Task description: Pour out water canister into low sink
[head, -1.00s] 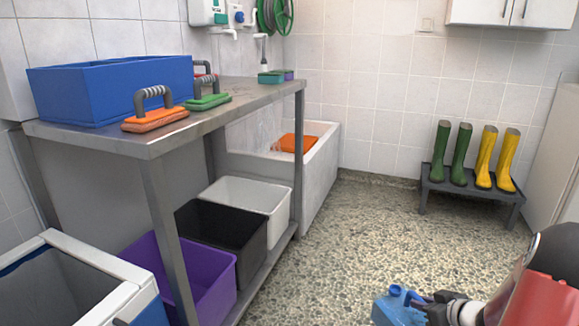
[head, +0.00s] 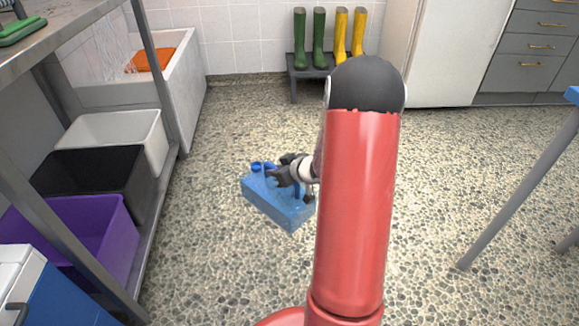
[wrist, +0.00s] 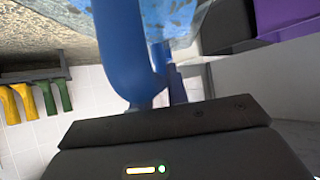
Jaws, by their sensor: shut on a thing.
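The water canister (head: 270,205) is light blue and translucent, with a darker blue cap and handle. My gripper (head: 290,178) is shut on its handle, in front of my red arm in the head view. The canister seems to hang above the speckled floor; its exact tilt is hard to tell. In the wrist view the blue handle (wrist: 122,50) is large at the dark jaws (wrist: 168,88), with the clear body (wrist: 185,18) behind it. The low sink (head: 187,85) is white, at the back left against the wall, apart from the canister. An orange thing (head: 152,60) shows in it.
A metal table (head: 75,28) stands at left; white (head: 115,135), black (head: 95,172) and purple (head: 75,235) bins sit on its lower shelf. A boot rack (head: 308,70) stands at the back wall. Another table's leg (head: 515,200) is at right. Floor between is clear.

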